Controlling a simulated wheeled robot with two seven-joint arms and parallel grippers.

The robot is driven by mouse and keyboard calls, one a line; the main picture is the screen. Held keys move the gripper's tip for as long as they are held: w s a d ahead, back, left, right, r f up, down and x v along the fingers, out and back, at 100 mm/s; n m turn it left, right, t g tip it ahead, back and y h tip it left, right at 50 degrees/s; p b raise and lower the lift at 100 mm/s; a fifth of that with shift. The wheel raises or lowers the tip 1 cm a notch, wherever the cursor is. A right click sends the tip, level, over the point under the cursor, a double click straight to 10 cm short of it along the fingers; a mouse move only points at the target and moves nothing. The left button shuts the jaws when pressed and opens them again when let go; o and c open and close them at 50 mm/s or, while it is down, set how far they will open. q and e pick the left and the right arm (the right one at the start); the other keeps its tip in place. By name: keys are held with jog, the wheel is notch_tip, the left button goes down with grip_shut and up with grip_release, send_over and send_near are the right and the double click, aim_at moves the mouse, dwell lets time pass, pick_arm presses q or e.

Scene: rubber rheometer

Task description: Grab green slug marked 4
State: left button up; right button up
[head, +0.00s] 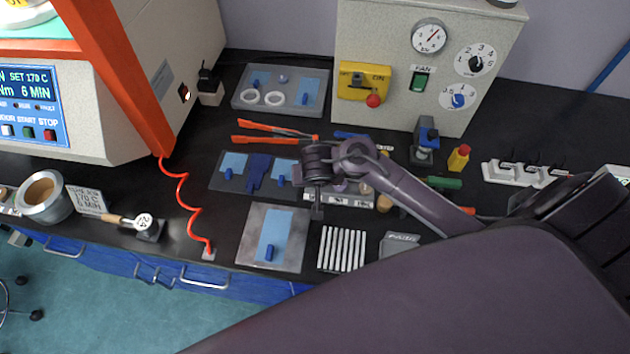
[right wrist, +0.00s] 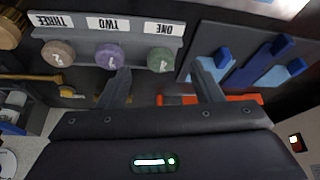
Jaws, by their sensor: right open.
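The green slug (right wrist: 160,58) sits in the rack (right wrist: 92,40) in front of the label ONE in the right wrist view, its mark too small to read surely. A purple slug (right wrist: 110,55) stands at TWO and a grey-brown slug (right wrist: 57,52) at THREE. My right gripper (right wrist: 160,70) is open and empty; the green slug appears between its fingertips, with no contact visible. In the head view, my right gripper (head: 318,208) is over the left end of the rack (head: 352,200) and hides the green slug. My left gripper is not in view.
Blue-handled pieces on a dark mat (head: 232,184) lie left of the rack. A metal plate (head: 262,262) and a white-striped block (head: 342,249) lie in front. Orange-handled tongs (head: 275,132) lie behind. The control box (head: 425,60) stands at the back.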

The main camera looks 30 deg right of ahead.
jog(key=x, duration=0.3)
jog(key=shift+w+d+b, duration=0.2)
jog(key=shift+w+b, duration=0.1)
jog(key=shift+w, duration=0.05)
jog(key=shift+w+f, duration=0.25)
jog(key=shift+f, duration=0.2)
jog(key=shift+s, duration=0.15)
jog(key=c, duration=0.9)
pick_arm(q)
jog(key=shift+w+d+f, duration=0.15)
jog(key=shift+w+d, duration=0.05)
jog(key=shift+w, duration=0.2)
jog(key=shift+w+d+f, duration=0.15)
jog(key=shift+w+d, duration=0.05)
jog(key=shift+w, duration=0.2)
pick_arm(e)
jog(key=shift+c, duration=0.8)
jog(key=shift+r, duration=0.15)
